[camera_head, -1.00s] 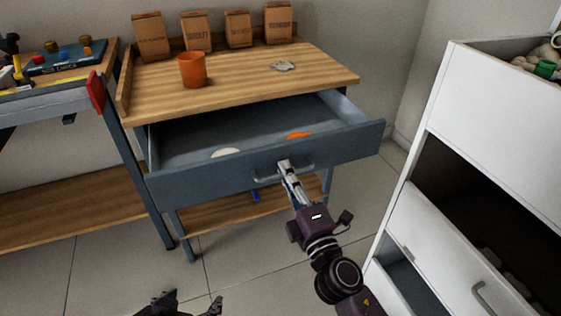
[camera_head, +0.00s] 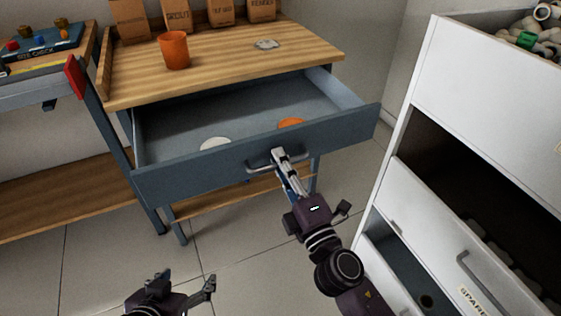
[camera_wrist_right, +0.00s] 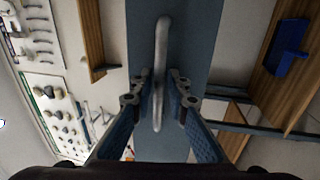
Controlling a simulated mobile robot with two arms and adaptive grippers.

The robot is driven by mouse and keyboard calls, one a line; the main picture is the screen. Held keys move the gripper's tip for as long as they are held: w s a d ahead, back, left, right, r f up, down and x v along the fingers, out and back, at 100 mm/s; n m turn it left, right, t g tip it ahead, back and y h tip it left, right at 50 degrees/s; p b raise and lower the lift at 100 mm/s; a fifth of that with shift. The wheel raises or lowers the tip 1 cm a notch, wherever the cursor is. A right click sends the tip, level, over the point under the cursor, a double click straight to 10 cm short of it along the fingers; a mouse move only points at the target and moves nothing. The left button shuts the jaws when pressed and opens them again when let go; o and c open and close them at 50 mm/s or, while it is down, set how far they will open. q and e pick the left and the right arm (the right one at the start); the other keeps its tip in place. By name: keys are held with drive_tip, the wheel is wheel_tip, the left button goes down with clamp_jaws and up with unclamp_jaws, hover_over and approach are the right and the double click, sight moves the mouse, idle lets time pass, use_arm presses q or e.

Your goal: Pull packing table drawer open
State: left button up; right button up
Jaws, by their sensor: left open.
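The packing table (camera_head: 225,55) has a wooden top. Its grey-blue drawer (camera_head: 255,104) is pulled well out, showing a white round item (camera_head: 215,144) and an orange round item (camera_head: 291,122) inside. My right gripper (camera_head: 279,155) is at the bar handle (camera_head: 262,163) on the drawer front. In the right wrist view, the fingers of my right gripper (camera_wrist_right: 160,85) are closed in on both sides of the metal handle (camera_wrist_right: 162,45). My left gripper (camera_head: 182,283) is open and empty, low above the floor at the bottom, away from the drawer.
An orange cup (camera_head: 174,50), a small grey item (camera_head: 265,44) and several brown packages (camera_head: 176,14) stand on the tabletop. A white cabinet (camera_head: 490,95) with a partly open lower drawer stands close at right. A workbench (camera_head: 45,90) is at left. Floor before the table is clear.

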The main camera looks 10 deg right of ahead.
drive_tip(key=v, duration=1.2)
idle(0.6)
